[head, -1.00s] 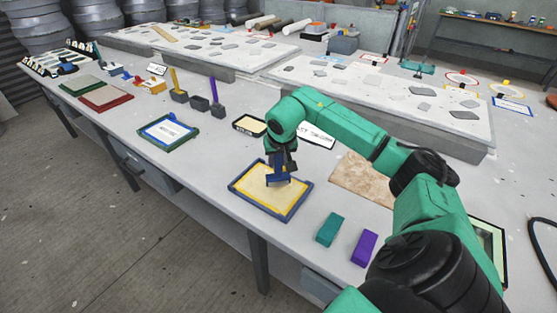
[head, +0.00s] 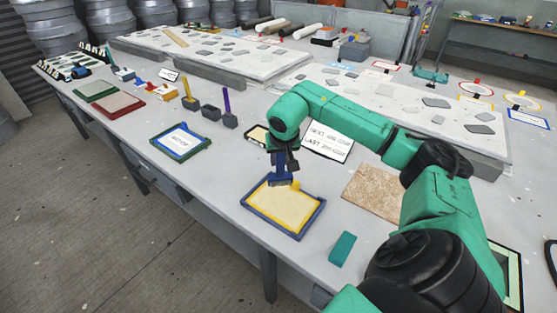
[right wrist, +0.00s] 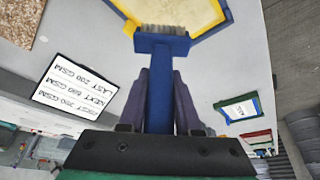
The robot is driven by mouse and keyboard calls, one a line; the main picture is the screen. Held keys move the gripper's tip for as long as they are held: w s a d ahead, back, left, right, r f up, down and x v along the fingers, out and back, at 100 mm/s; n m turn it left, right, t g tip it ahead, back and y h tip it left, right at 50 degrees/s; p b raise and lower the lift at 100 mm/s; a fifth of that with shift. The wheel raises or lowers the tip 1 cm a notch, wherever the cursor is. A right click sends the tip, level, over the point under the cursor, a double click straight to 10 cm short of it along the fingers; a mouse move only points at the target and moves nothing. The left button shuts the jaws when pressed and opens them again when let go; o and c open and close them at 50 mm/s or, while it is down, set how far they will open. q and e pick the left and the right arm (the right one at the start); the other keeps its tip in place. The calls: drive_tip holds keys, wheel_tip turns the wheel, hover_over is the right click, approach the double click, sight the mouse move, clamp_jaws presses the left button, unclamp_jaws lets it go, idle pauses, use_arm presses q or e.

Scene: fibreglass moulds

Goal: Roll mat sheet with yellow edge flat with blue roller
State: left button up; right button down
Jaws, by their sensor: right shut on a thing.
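The mat sheet with yellow edge (head: 283,208) lies in a blue-rimmed frame at the front of the table. It looks pale cream, and a corner of it shows at the top of the right wrist view (right wrist: 185,12). My right gripper (head: 281,163) is shut on the blue roller (right wrist: 160,44), whose handle stands between the fingers. The roller's grey ridged head (right wrist: 162,30) overlaps the sheet's far edge in the picture. I cannot tell whether it touches the sheet. My left gripper is not in view.
A teal block (head: 342,249) lies right of the frame, and a brown board (head: 372,193) lies behind it. A white sign (head: 327,142) stands behind the gripper. A blue-and-green framed sheet (head: 181,141) lies to the left, with bare table between.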

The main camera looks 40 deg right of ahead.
drive_tip(key=shift+w+r+p, duration=0.15)
drive_tip(key=shift+r+p, duration=0.35)
drive_tip(key=shift+r, duration=0.45)
drive_tip(key=shift+r+p, duration=0.3)
drive_tip(key=shift+r, duration=0.2)
